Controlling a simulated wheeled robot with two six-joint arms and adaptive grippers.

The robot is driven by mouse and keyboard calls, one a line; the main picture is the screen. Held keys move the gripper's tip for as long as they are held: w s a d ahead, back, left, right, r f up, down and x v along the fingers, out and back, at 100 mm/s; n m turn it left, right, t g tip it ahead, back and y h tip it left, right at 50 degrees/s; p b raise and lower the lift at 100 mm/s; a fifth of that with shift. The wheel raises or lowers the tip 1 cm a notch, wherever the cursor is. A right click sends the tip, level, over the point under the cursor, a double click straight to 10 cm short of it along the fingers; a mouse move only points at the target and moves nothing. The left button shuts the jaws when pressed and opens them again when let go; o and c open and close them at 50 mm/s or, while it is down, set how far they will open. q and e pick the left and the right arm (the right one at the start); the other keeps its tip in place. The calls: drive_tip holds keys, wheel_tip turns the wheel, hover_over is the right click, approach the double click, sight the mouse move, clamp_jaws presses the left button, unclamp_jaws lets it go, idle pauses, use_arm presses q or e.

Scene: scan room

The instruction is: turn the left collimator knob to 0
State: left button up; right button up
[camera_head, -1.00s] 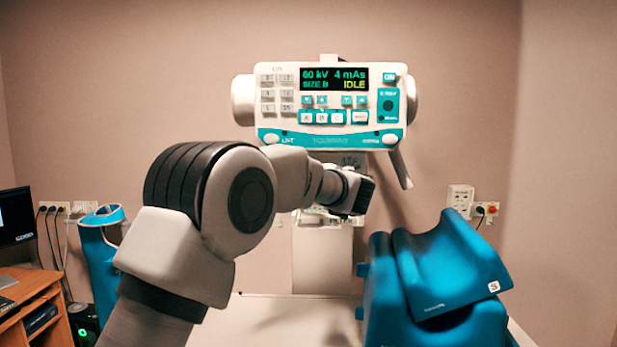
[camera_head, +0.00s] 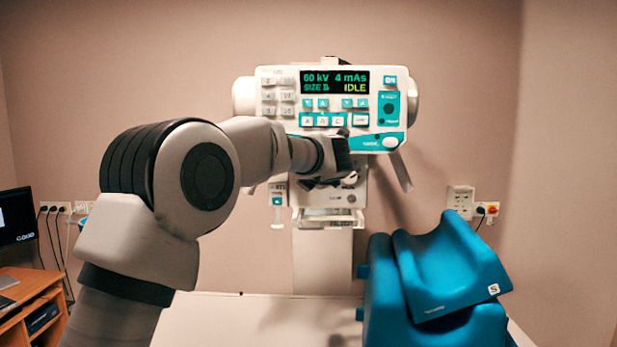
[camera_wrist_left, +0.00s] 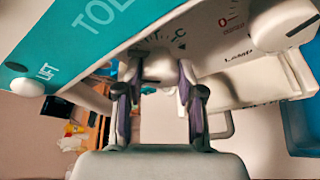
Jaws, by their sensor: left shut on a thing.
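My left gripper (camera_wrist_left: 158,82) is around a pale knob (camera_wrist_left: 158,70) on the underside unit in the left wrist view, one finger on each side, shut on it. A dial scale with a "C" mark shows beside this knob. A second, larger white knob (camera_wrist_left: 284,24) with a red "0" mark near it is to the right, apart from the gripper. In the head view my left gripper (camera_head: 330,178) is in front of the collimator (camera_head: 350,196), below the control console (camera_head: 333,105). The arm and wrist hide the gripped knob there. My right gripper is in no view.
The console display (camera_head: 334,82) reads 60 kV, 4 mAs, IDLE. A blue padded support (camera_head: 430,285) stands on the pale table (camera_head: 250,320) at the right. A wooden desk (camera_head: 30,300) with a monitor is at far left. The table's middle is clear.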

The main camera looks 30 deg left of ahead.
use_arm(q)
drive_tip(key=n+h, duration=0.1)
drive_tip(key=n, duration=0.1)
drive_tip(key=n+t+h+b, duration=0.1)
drive_tip(key=n, duration=0.1)
drive_tip(key=n+t+h, duration=0.1)
drive_tip(key=n+h, duration=0.1)
drive_tip(key=shift+s+a+f, duration=0.1)
drive_tip(key=shift+a+f, duration=0.05)
drive_tip(key=shift+f, duration=0.1)
drive_tip(key=shift+n, duration=0.3)
idle(0.4)
drive_tip(key=o, duration=1.1)
drive_tip(key=shift+r, duration=0.1)
drive_tip(key=shift+o, duration=0.2)
drive_tip(key=shift+r, duration=0.1)
